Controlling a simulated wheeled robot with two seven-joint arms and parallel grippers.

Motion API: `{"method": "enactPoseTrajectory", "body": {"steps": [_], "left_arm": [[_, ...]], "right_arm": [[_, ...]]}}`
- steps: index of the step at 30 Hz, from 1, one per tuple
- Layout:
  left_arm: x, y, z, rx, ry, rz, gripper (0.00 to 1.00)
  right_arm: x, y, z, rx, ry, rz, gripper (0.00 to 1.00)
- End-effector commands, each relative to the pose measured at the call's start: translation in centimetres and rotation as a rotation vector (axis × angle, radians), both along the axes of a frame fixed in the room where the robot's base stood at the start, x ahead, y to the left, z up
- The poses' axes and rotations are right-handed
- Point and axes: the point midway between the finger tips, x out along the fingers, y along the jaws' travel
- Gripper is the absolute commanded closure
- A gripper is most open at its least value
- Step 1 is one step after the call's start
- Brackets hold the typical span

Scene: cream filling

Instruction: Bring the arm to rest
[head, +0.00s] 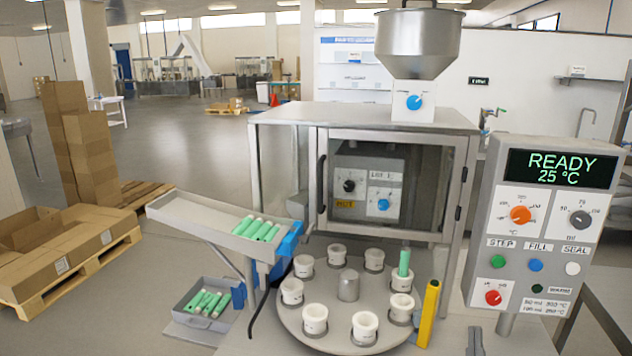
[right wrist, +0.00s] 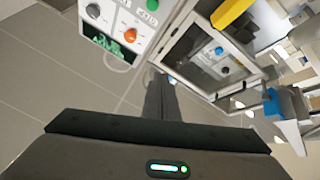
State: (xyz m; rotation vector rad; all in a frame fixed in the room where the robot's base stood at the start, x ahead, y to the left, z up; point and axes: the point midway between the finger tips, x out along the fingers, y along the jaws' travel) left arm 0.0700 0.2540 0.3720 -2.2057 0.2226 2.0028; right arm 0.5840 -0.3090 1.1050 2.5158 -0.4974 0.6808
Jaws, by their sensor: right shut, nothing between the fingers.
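My right gripper (head: 475,342) shows at the bottom edge of the head view, right of the yellow post. In the right wrist view its two dark fingers (right wrist: 160,85) are together with nothing between them. It is apart from the filling machine (head: 390,185) and the control panel (head: 543,230). The panel display (head: 562,168) reads READY 25 °C. My left gripper is not in view.
A round turntable (head: 348,285) bears several white cups, one with a green tube (head: 404,263). A yellow post (head: 428,313) stands at its right edge. A sloped tray (head: 200,214) and a lower bin (head: 190,303) hold green tubes. Boxes (head: 60,240) stand at left.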

Motion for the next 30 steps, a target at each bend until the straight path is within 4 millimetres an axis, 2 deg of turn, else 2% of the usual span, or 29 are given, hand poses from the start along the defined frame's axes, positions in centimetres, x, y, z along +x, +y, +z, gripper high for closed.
{"method": "enactPoseTrajectory", "body": {"steps": [5, 8, 14, 20, 24, 30], "left_arm": [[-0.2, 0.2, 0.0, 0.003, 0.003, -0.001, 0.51], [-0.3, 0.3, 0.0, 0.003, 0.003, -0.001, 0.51], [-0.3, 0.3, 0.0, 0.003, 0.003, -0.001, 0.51], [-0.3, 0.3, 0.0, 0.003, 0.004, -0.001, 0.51], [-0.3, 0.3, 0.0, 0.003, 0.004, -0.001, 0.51], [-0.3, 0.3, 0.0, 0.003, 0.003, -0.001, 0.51]], "right_arm": [[0.1, 2.7, -2.6, 0.01, 0.141, 0.128, 1.0], [-0.3, 4.7, -5.0, 0.026, 0.265, 0.217, 1.0], [-2.9, 8.6, -11.2, 0.087, 0.576, 0.37, 1.0], [-8.0, 10.7, -17.5, 0.175, 0.906, 0.433, 1.0], [-13.0, 11.3, -21.4, 0.253, 1.14, 0.421, 1.0], [-20.4, 10.7, -25.1, 0.362, 1.421, 0.339, 1.0]]}}
